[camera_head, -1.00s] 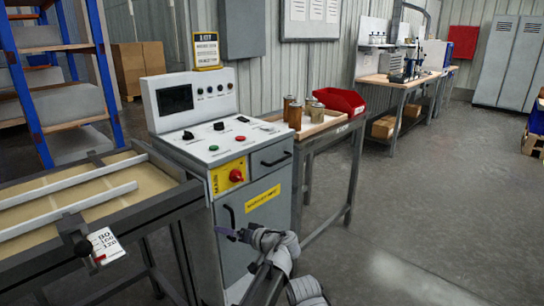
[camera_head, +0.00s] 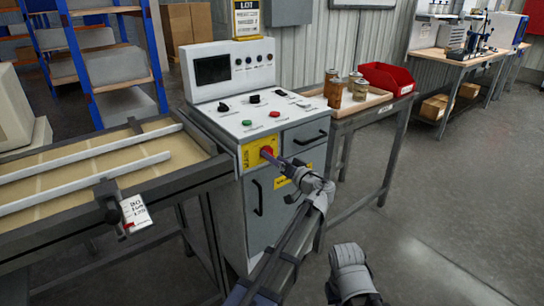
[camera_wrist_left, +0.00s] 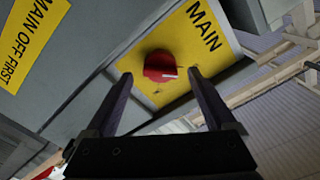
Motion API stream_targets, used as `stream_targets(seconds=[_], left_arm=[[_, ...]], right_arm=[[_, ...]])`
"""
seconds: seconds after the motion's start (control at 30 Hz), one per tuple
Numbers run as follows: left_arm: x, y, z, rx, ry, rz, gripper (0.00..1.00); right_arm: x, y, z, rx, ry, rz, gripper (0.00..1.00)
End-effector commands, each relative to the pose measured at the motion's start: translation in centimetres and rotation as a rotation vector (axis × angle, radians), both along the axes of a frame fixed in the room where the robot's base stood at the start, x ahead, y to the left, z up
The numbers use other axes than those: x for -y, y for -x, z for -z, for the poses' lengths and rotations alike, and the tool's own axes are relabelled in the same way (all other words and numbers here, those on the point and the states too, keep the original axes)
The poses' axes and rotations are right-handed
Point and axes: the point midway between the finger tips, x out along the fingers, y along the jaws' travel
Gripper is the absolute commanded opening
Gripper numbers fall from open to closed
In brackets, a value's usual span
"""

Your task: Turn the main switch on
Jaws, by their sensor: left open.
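The main switch (camera_head: 266,153) is a red rotary knob on a yellow plate marked MAIN (camera_head: 247,155), on the front of the grey control cabinet. My left gripper (camera_head: 274,158) is in front of the switch. In the wrist view the left gripper's two fingers (camera_wrist_left: 161,75) are apart, with their tips on either side of the knob's lower part.
The cabinet top has a green button (camera_head: 247,122), a red button (camera_head: 275,114) and black switches. A drawer handle (camera_head: 310,137) sits right of the switch. A conveyor table (camera_head: 100,180) adjoins on the left, and a side table with a red bin (camera_head: 386,77) stands right.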

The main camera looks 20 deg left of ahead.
Motion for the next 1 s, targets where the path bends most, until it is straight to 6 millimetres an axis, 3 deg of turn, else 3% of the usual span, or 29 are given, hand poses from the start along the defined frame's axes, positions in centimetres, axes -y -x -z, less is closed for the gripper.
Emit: stream_targets(seconds=[0.2,0.53,1.0], left_arm=[[-1.5,-1.2,0.0,0.000,0.000,0.000,0.89],[-1.7,-1.3,0.0,0.000,0.000,0.001,0.88],[-1.7,-1.3,0.0,0.000,0.000,0.001,0.35]], right_arm=[[0.0,0.0,0.0,0.000,0.000,0.000,0.00],[0.0,0.0,0.0,0.000,0.000,0.000,0.00],[0.0,0.0,0.0,0.000,0.000,0.000,0.00]])
